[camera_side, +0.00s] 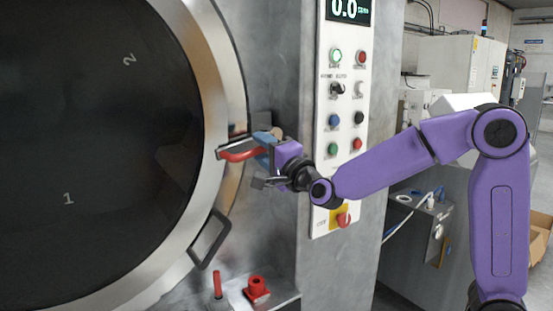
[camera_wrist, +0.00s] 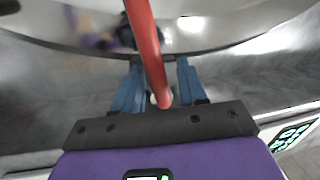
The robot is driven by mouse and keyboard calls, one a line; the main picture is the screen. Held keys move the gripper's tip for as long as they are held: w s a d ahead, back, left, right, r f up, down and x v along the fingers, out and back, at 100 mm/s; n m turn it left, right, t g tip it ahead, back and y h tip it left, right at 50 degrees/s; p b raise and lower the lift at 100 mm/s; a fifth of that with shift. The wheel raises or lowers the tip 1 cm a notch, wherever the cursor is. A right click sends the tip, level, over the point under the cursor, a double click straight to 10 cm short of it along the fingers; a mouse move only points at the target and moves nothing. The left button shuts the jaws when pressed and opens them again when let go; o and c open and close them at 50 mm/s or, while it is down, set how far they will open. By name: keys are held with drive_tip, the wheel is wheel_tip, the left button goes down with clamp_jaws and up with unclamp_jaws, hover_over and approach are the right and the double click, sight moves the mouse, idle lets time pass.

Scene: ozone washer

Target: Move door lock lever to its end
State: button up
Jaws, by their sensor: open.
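The door lock lever (camera_side: 240,155) is a red bar on a dark mount at the right rim of the round door. In the wrist view the red lever (camera_wrist: 146,50) runs from the top edge down to between the fingers. My gripper (camera_side: 265,141) is at the right end of the lever in the side view. In the wrist view my gripper (camera_wrist: 158,82) has its two blue fingers apart, one on each side of the lever. I cannot tell whether either finger touches it. The far part of the lever is cut off in the wrist view.
The round door (camera_side: 222,70) has a wide metal rim. A dark looped door handle (camera_side: 209,240) sits below the lever. A red peg (camera_side: 217,284) and a red block (camera_side: 257,289) are at the bottom. A control panel (camera_side: 345,110) with buttons stands right behind my wrist.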

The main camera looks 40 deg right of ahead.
drive_tip(key=s+f, duration=0.2)
drive_tip(key=s, duration=0.9)
drive_tip(key=shift+s, duration=0.2)
drive_tip(key=shift+f, duration=0.2)
drive_tip(key=s+a+f+n+g+y, duration=0.3)
drive_tip(key=s+f+n+g+y, duration=0.1)
drive_tip(key=s+f+n+g, duration=0.4)
drive_tip(key=s+a+f+n+g+y, duration=0.35)
drive_tip(key=s+f+n+g, duration=0.2)
drive_tip(key=n, duration=0.35)
drive_tip(key=s+d+f+n+g+h, duration=0.3)
drive_tip(key=s+d+f+n+h, duration=0.1)
drive_tip(key=s+d, duration=0.4)
drive_tip(key=s+d+f+n+g+h, duration=0.3)
drive_tip(key=s+d+n+h, duration=0.1)
drive_tip(key=s+d+n, duration=0.3)
drive_tip(key=shift+s+d+f, duration=0.35)
drive_tip(key=shift+s+d, duration=0.55)
drive_tip(key=shift+s, duration=0.25)
drive_tip(key=shift+g, duration=0.25)
